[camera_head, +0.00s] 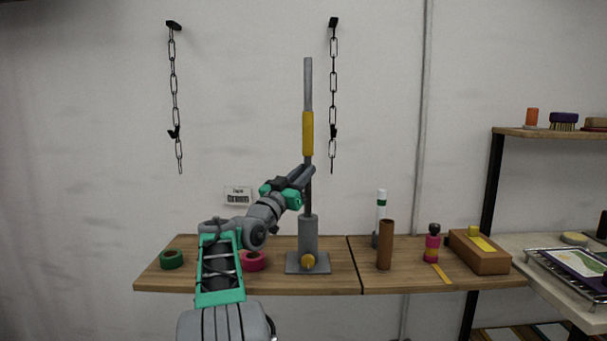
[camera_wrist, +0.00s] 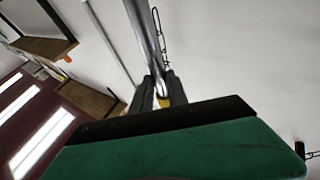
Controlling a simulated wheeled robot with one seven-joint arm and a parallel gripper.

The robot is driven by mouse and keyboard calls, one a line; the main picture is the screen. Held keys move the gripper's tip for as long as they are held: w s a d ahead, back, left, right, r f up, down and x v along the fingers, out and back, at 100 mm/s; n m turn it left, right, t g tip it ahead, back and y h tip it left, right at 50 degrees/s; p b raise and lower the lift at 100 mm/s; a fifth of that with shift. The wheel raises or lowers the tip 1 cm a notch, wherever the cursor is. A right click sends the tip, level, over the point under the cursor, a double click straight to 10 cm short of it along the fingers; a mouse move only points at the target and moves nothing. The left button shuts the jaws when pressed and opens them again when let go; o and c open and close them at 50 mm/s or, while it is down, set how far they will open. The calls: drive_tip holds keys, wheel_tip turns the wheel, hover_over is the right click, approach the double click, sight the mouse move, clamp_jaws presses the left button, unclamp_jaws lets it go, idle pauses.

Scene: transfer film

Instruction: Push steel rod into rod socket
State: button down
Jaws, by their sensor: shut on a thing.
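The steel rod (camera_head: 308,85) stands upright above the table, grey with a yellow band (camera_head: 308,133) around its middle. The rod socket (camera_head: 308,235) is a grey cylinder on a square base plate with a yellow knob at its front. The rod is in line with the socket, and its lower end meets the socket's top; how deep it sits I cannot tell. My gripper (camera_head: 306,176) is shut on the rod just below the yellow band. In the wrist view the rod (camera_wrist: 143,35) runs between my gripper's dark fingers (camera_wrist: 158,92), with a bit of yellow showing there.
A green tape roll (camera_head: 172,259) and a pink roll (camera_head: 252,261) lie left of the socket. Two chains (camera_head: 174,100) hang on the wall.

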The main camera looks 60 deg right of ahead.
drive_tip(key=shift+r, duration=0.15)
drive_tip(key=c, duration=1.2)
unclamp_jaws()
drive_tip(key=s+b+v, duration=0.1)
drive_tip(key=v, duration=0.6)
drive_tip(key=shift+w+a+f, duration=0.3)
drive_tip(key=shift+w+a, duration=0.1)
drive_tip(key=shift+w, duration=0.15)
